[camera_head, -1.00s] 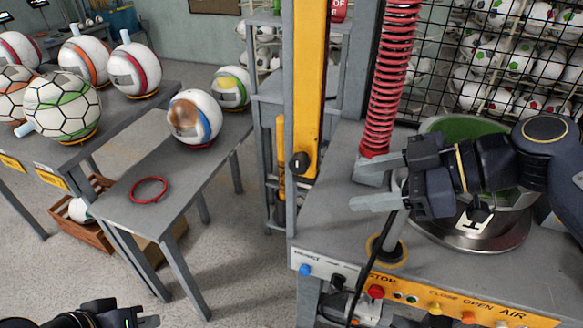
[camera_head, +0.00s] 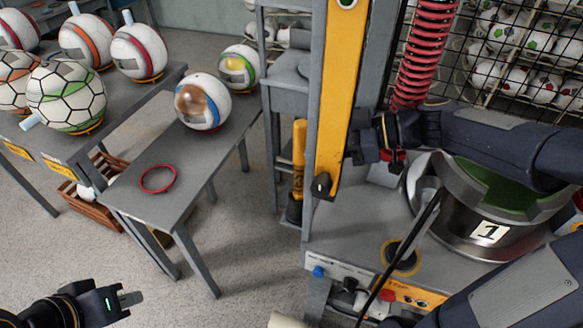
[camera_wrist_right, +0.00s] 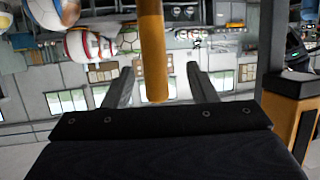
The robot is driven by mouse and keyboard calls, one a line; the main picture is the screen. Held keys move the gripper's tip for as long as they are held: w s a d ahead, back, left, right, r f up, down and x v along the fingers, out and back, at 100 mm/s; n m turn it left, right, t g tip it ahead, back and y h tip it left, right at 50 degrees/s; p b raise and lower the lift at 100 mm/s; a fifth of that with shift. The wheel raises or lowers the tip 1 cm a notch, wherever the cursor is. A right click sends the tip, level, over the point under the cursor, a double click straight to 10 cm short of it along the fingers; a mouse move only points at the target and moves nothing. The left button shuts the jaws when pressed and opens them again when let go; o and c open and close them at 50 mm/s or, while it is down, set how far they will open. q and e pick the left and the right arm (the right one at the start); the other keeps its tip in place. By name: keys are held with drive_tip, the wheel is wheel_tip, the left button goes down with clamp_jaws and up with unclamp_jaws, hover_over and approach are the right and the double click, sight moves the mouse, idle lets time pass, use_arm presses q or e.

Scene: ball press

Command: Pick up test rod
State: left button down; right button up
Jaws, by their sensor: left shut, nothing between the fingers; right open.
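The test rod appears to be the yellow cylinder (camera_head: 299,160) standing upright beside the grey shelf frame, left of the yellow post, with dark lettering low on it. In the right wrist view a yellow rod (camera_wrist_right: 152,50) shows between the two open fingers, one on each side; I cannot tell how far ahead of them it is. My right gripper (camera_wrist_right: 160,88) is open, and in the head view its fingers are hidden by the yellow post. My left gripper (camera_head: 129,299) is shut and empty at the lower left, far from the rod.
The yellow post (camera_head: 339,90) stands between rod and right arm. The press bench (camera_head: 345,230) with a steel pot (camera_head: 465,225) and red spring (camera_head: 420,60) is at right. A grey table (camera_head: 200,160) holds balls and a red ring (camera_head: 158,179). Floor between is free.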

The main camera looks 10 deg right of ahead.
sight(294, 138)
drive_tip(key=w+a, duration=0.1)
drive_tip(key=a+p, duration=0.1)
drive_tip(key=a, duration=0.1)
drive_tip(key=w+a+p, duration=0.1)
drive_tip(key=a, duration=0.1)
drive_tip(key=shift+w+f, duration=0.35)
drive_tip(key=shift+w+a+f, duration=0.1)
drive_tip(key=shift+f, duration=0.05)
clamp_jaws()
